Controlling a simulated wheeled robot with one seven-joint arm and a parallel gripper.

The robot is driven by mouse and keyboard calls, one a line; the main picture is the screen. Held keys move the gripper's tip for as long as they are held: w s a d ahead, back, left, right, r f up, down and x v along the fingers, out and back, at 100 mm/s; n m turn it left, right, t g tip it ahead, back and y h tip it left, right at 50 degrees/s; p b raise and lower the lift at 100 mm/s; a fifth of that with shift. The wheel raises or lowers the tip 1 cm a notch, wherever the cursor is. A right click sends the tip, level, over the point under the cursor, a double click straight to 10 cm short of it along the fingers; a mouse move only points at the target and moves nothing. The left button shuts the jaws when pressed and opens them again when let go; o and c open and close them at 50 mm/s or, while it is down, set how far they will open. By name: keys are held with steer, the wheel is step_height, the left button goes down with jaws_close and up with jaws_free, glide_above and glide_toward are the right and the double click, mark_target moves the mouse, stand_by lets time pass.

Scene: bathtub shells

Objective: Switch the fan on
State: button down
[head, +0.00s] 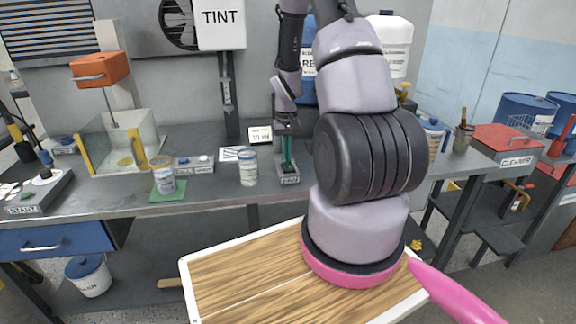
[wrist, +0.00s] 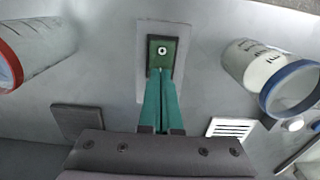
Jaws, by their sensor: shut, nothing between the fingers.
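The fan (head: 181,22) sits in the wall at the upper left of the head view, partly cut by the top edge and the TINT unit. My gripper (head: 288,166) points down with its teal fingers together over a small grey switch box (head: 289,180) on the bench. The box's front label is too small to read surely. In the wrist view my gripper (wrist: 160,74) is shut and empty, its tips at the edge of a green square with a round white-and-dark centre (wrist: 163,51). I cannot tell whether they touch it.
A two-knob box (head: 194,164) and a glass tank (head: 120,140) are farther left.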

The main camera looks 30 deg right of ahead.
steer(key=shift+r, duration=3.45)
steer(key=s+a+r+t, duration=0.2)
steer(key=a+r, duration=0.1)
steer(key=r, duration=0.6)
steer(key=s+a+r+t, duration=0.1)
steer(key=s+a+r, duration=0.2)
steer(key=r, duration=0.7)
steer(key=s+a+r+m+t+y, duration=0.1)
steer(key=s+a+r+t+y, duration=0.1)
steer(key=s+a+r+t, duration=0.2)
steer(key=s+a+r, duration=0.3)
steer(key=s+r, duration=0.5)
steer(key=s, duration=0.2)
steer(key=shift+s+a+r, duration=0.2)
steer(key=shift+s+r, duration=0.15)
steer(key=shift+d, duration=0.1)
